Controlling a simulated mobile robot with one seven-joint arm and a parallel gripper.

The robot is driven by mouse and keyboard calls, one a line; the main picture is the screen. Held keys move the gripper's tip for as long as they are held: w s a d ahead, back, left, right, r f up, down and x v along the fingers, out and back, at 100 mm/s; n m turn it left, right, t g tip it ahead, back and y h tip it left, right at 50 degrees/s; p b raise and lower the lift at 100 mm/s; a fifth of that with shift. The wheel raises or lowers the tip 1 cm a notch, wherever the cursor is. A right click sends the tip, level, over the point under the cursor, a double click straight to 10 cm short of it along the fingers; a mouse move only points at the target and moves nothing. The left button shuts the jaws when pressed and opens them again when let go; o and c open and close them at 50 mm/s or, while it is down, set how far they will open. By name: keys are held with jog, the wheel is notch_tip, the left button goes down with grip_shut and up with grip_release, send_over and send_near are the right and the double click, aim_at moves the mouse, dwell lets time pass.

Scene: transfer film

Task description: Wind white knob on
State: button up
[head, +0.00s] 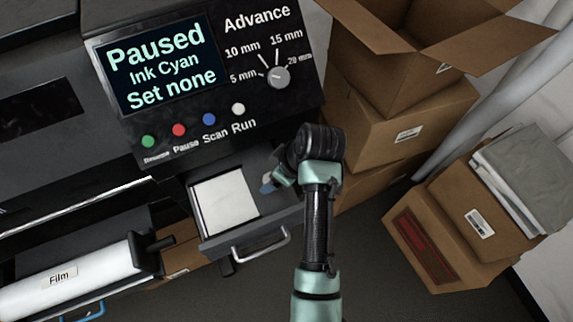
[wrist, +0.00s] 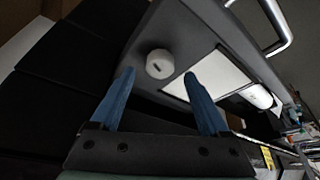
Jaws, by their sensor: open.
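I cannot tell how far the tips are from the knob. In the head view my gripper (head: 269,184) is over the right part of the open drawer (head: 205,245), and my arm hides the knob there.
The panel above has a screen (head: 158,65) reading "Paused, Ink Cyan, Set none", a grey Advance dial (head: 278,77) and coloured buttons. The white pad (head: 223,203) lies in the drawer, with a metal handle (head: 260,243) in front. Boxes (head: 395,125) stand right; a film roll (head: 70,280) lies left.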

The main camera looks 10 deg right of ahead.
jog(key=b+v, duration=0.1)
jog(key=v, duration=0.9)
jog(key=w+a+r+m+t+h+b, duration=0.1)
jog(key=w+r+m+t, duration=0.1)
jog(key=w+r+t, duration=0.35)
jog(key=w+r+m+t+b, duration=0.1)
jog(key=w+r+t+b, duration=0.15)
jog(key=r, duration=0.65)
jog(key=w+a+r+m+t+h+b, duration=0.1)
jog(key=w+r+m+t, duration=0.2)
jog(key=r, duration=0.5)
jog(key=s+r+m+t, duration=0.1)
jog(key=s+r+t, duration=0.3)
jog(key=r, duration=0.4)
jog(key=s+a+r+m+t+h+b, duration=0.1)
jog(key=s+r+t, duration=0.4)
jog(key=r, duration=0.3)
jog(key=s+a+r+m+t+b, duration=0.1)
jog(key=s+r+t, duration=0.3)
jog(key=r, duration=0.4)
jog(key=shift+s+r+m, duration=0.2)
jog(key=shift+s+m, duration=0.2)
jog(key=shift+s, duration=0.4)
jog(key=shift+a+f+b, duration=0.1)
jog(key=shift+b, duration=0.2)
